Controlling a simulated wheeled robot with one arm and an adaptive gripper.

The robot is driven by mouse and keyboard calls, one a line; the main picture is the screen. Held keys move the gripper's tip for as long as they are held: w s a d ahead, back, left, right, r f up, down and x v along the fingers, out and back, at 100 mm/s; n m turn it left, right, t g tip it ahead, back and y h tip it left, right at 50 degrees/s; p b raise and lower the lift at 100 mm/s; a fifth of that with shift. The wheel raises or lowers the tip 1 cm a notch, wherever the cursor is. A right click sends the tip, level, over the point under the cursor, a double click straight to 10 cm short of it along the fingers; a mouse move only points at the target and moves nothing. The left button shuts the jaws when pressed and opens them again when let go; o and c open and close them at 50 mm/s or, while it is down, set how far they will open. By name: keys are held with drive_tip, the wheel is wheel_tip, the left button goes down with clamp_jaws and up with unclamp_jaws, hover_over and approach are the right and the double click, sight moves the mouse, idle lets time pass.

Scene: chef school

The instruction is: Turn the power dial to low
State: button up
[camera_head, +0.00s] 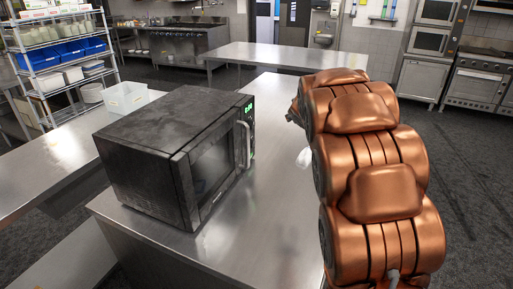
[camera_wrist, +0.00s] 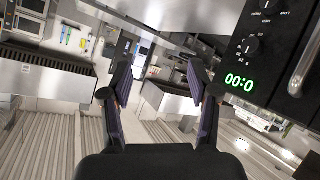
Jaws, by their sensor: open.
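The black microwave (camera_head: 150,145) stands on a steel table in the head view, its door handle and narrow control panel at the right end of its front. In the wrist view the control panel (camera_wrist: 240,60) is at upper right, appearing turned. It shows a green display (camera_wrist: 240,82), a dial (camera_wrist: 248,46) with small marks, and part of another dial (camera_wrist: 267,6) near lettering that seems to include "LOW". Pointer settings are too small to read. My gripper (camera_wrist: 160,72) is open and empty, apart from the panel, with the dials to its right.
The microwave handle (camera_wrist: 305,65) juts out beside the panel. The steel tabletop (camera_head: 265,225) is clear before the microwave, apart from a small white item (camera_head: 304,158) beside my arm. A clear plastic bin (camera_head: 126,98) stands behind the microwave. A second steel table (camera_head: 285,55) is farther back.

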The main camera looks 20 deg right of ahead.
drive_tip(key=w+d+f+n+t+y+b, duration=0.1)
drive_tip(key=w+d+f+n+t+y, duration=0.15)
drive_tip(key=w, duration=0.65)
drive_tip(key=n+y+b, duration=0.4)
drive_tip(key=n+y, duration=0.5)
drive_tip(key=y, duration=0.6)
approach(254, 144)
drive_tip(key=shift+r+p+x, duration=0.15)
drive_tip(key=shift+p+x, duration=0.6)
drive_tip(key=shift+x, duration=1.5)
drive_tip(key=shift+r+p+x, duration=0.1)
drive_tip(key=shift+p+x, duration=0.65)
drive_tip(key=shift+x, duration=1.5)
drive_tip(key=shift+s+a, duration=0.1)
drive_tip(key=shift+s, duration=0.05)
drive_tip(key=shift+c, duration=0.2)
clamp_jaws()
drive_tip(key=shift+f, duration=0.1)
